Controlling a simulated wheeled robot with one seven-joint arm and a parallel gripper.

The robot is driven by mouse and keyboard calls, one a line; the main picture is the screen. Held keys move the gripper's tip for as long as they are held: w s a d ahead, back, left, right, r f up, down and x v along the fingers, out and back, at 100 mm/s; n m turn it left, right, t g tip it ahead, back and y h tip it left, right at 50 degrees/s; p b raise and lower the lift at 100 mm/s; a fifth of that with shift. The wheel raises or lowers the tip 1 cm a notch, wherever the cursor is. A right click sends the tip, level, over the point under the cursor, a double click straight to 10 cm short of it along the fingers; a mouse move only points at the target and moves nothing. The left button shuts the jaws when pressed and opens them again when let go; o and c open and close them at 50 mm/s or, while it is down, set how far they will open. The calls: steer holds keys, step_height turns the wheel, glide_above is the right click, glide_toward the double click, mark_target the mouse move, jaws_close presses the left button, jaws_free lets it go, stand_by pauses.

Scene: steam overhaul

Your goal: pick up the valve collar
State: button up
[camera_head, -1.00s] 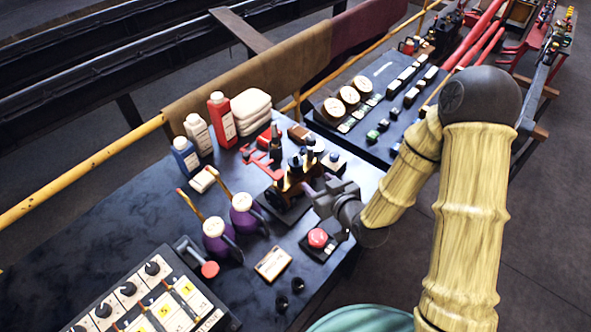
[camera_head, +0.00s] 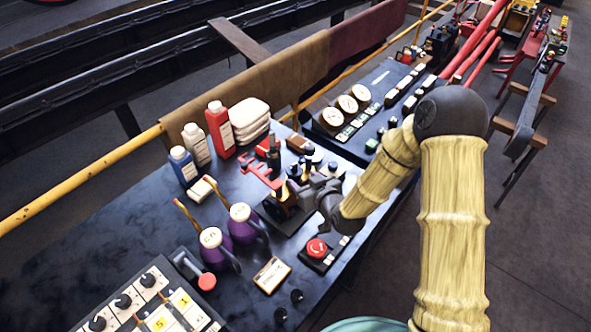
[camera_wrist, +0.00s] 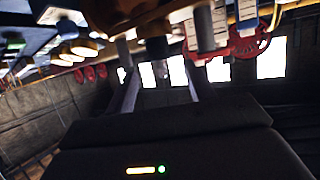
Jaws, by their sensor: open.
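A small brass-coloured valve assembly (camera_head: 283,204) stands on a dark base on the black bench, partly hidden by my gripper (camera_head: 306,186). Dark upright knobs or posts (camera_head: 309,150) show just behind it. In the wrist view, the open fingers of my gripper (camera_wrist: 161,85) reach toward a dark cylindrical piece (camera_wrist: 157,48) under the brass body (camera_wrist: 125,10). This piece sits between the fingers in the picture; I cannot tell whether they touch it. I cannot tell for sure which part is the valve collar.
A red push-button box (camera_head: 317,247) stands in front of the valve assembly. Purple oil cans (camera_head: 241,222) are to its left, and a red tool (camera_head: 262,172) lies behind. Bottles (camera_head: 220,130) and folded cloths (camera_head: 248,120) stand at the back.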

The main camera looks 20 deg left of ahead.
mark_target(296, 171)
steer(key=shift+a+f, duration=0.1)
steer(key=shift+a, duration=0.1)
steer(key=shift+w, duration=0.2)
steer(key=shift+w+a+p, duration=0.4)
steer(key=shift+a+p, duration=0.1)
steer(key=shift+p, duration=0.15)
steer(key=shift+p+x, duration=0.9)
steer(key=shift+x, duration=1)
steer(key=shift+d+f, duration=0.15)
steer(key=shift+c, duration=0.4)
steer(key=c, duration=0.8)
steer(key=shift+w, duration=0.1)
step_height(296, 171, up, 10)
steer(key=b, duration=0.3)
